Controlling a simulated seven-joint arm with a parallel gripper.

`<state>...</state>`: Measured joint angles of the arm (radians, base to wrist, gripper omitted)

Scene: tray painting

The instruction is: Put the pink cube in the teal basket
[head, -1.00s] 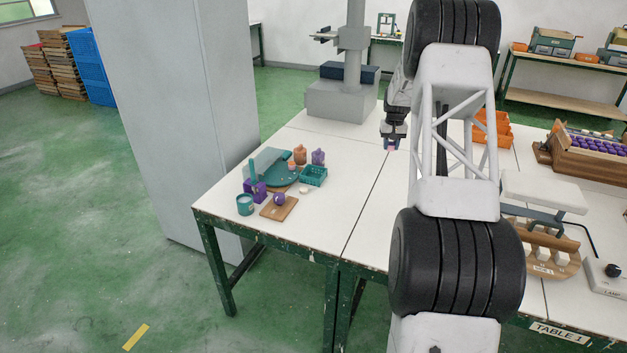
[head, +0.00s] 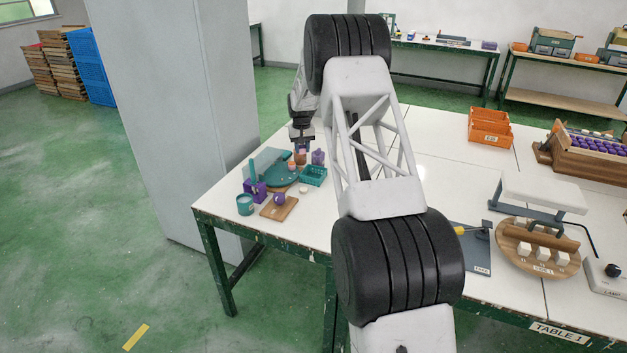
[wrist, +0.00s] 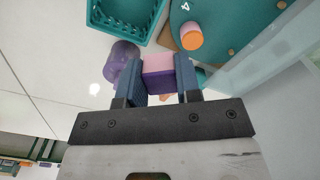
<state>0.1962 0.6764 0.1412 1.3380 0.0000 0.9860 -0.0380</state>
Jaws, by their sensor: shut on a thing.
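The pink cube (wrist: 158,65) is between my gripper's two fingers (wrist: 160,80) in the wrist view, gripped, with a purple-looking near side. In the head view my gripper (head: 302,143) hangs above the far part of the left table, just behind the teal basket and over the bottles. The cube is hard to make out there. The teal basket (head: 314,182) stands on the table right of a round teal tray. It also shows at the top of the wrist view (wrist: 150,32), beyond the fingers and apart from the cube. Its visible inside looks empty.
A purple bottle (head: 318,158) stands close behind the basket. The teal tray (head: 283,182) holds an orange-topped piece (wrist: 191,36). A clear panel (head: 262,160), a teal cup (head: 245,204) and a wooden board (head: 279,209) are nearby. Table right of the basket is bare.

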